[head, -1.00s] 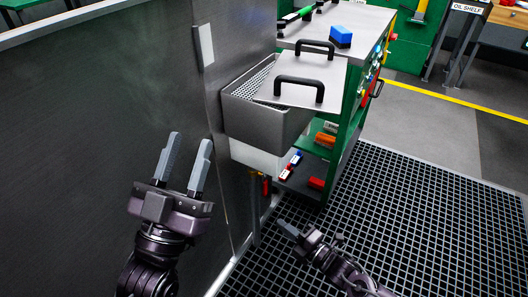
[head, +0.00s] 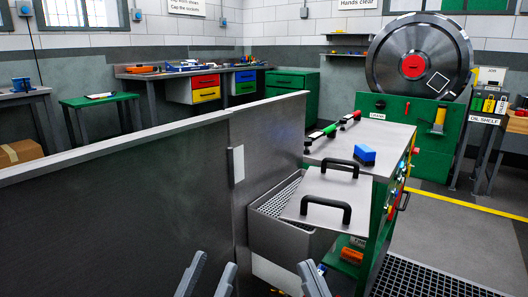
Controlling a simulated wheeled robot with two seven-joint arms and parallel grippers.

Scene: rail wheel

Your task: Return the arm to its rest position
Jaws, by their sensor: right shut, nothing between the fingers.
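My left gripper (head: 208,272) is at the bottom edge, in front of the grey metal partition. Its two grey fingers stand apart with nothing between them; its body is below the frame. My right gripper (head: 312,278) is at the bottom edge, in front of the lower part of the bench side. Only its grey fingertips show, shut and empty. Both arms are otherwise out of frame.
The grey partition (head: 130,215) fills the left front. A metal bin (head: 275,232) with a two-handled lid (head: 322,196) hangs beside the green bench (head: 384,146), which bears a blue block (head: 365,153). A large wheel (head: 385,62) stands behind. Floor is open at right.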

